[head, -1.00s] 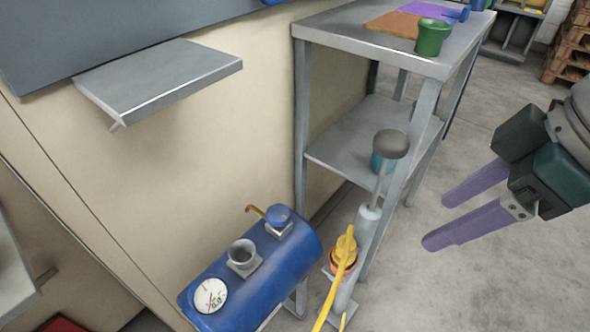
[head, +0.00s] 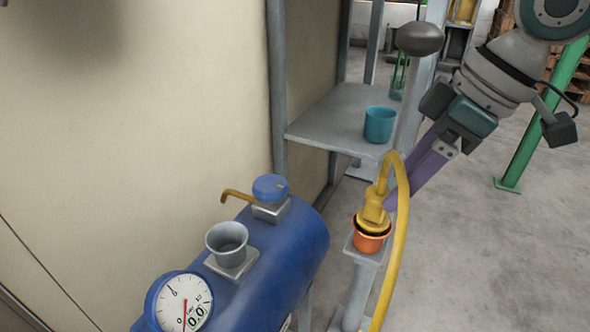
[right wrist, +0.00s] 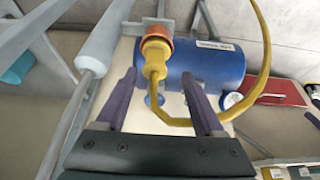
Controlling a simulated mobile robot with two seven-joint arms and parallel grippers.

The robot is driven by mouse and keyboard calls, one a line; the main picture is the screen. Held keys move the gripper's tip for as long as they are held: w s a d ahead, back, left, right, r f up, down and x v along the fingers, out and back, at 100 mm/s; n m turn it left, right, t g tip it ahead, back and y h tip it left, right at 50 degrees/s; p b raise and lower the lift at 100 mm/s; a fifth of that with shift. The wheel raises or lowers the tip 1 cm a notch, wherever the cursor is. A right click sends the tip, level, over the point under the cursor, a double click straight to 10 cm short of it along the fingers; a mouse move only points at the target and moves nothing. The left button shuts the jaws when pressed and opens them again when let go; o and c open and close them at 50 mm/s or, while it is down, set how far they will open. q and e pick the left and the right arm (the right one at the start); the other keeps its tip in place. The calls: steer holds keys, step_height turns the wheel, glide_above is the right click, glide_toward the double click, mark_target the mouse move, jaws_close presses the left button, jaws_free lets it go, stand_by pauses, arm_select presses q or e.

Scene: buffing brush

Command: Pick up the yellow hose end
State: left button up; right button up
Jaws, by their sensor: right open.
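The yellow hose end (head: 375,205) sits upright in an orange cup (head: 371,242) on a grey stand. Its yellow hose (head: 402,240) loops over and hangs down on the right. My right gripper (head: 408,185) is open, with purple fingers reaching in from the upper right, partly hidden behind the hose. In the right wrist view, the hose end (right wrist: 155,62) shows between the two spread fingers, with a visible gap on each side. The orange cup (right wrist: 158,35) is beyond it. My left gripper is not in view.
A blue tank (head: 275,262) with a dial gauge (head: 183,303) and a grey funnel (head: 227,243) stands left of the hose. The pump's dark knob (head: 420,39) rises close to my right arm. A teal cup (head: 379,124) stands on the grey shelf (head: 325,125) behind.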

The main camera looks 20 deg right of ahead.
mark_target(385, 194)
steer(key=b+x, duration=0.1)
steer(key=x, duration=0.1)
steer(key=b+x, duration=0.2)
steer(key=x, duration=0.1)
steer(key=shift+w+d+b, duration=0.15)
steer(key=shift+w+b, duration=0.15)
steer(key=shift+w, duration=0.1)
steer(key=shift+w+a+f, duration=0.2)
steer(key=shift+f, duration=0.25)
steer(key=shift+r, duration=0.1)
jaws_close()
